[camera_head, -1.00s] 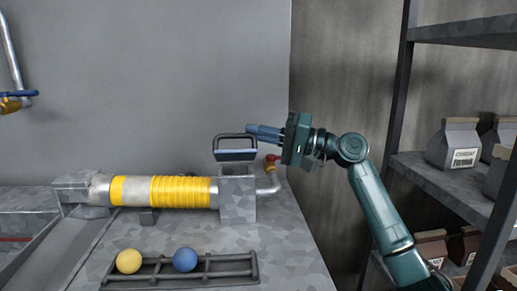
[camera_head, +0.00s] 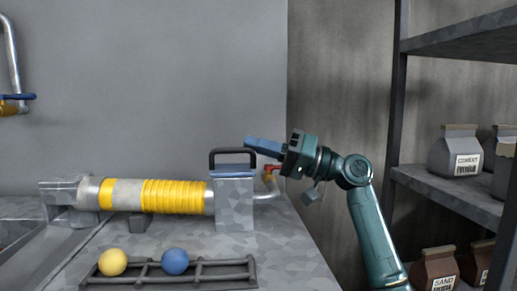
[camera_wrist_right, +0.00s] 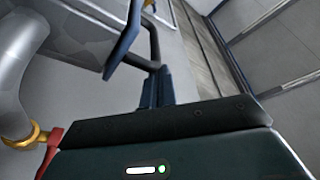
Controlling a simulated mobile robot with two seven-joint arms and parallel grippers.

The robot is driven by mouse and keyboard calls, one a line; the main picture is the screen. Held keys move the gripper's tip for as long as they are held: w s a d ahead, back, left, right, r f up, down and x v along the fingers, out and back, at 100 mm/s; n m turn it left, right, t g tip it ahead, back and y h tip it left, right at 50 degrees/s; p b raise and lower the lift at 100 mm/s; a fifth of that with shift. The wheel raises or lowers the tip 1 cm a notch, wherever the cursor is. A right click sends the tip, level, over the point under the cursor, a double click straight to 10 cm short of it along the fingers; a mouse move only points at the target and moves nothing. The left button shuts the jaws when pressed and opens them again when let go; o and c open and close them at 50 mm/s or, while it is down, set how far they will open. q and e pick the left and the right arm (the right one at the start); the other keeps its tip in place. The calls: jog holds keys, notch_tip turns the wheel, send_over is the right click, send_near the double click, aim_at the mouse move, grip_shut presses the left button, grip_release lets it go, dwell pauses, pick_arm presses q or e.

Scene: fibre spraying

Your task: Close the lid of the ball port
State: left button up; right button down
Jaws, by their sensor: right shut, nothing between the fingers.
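The ball port is the grey box (camera_head: 234,205) at the right end of the pipe. Its lid (camera_head: 233,178), with a blue edge and a dark handle (camera_head: 232,152), lies at the box's top; I cannot tell whether it is fully flat. The lid (camera_wrist_right: 124,38) and its handle (camera_wrist_right: 153,42) also show in the right wrist view. My right gripper (camera_head: 249,142) is shut and empty, its blue fingers just above and right of the handle. The fingers (camera_wrist_right: 156,90) appear close to the handle in the wrist view; contact is unclear. My left gripper is not in view.
A yellow-banded pipe (camera_head: 160,196) runs left from the box. A rack (camera_head: 215,270) in front holds a yellow ball (camera_head: 112,262) and a blue ball (camera_head: 175,261). A red-handled valve (camera_head: 270,173) is right of the box. Shelves (camera_head: 450,190) with bags stand at right.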

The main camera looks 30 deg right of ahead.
dwell(0.5)
jog(key=v, duration=1.3)
jog(key=shift+s, duration=0.1)
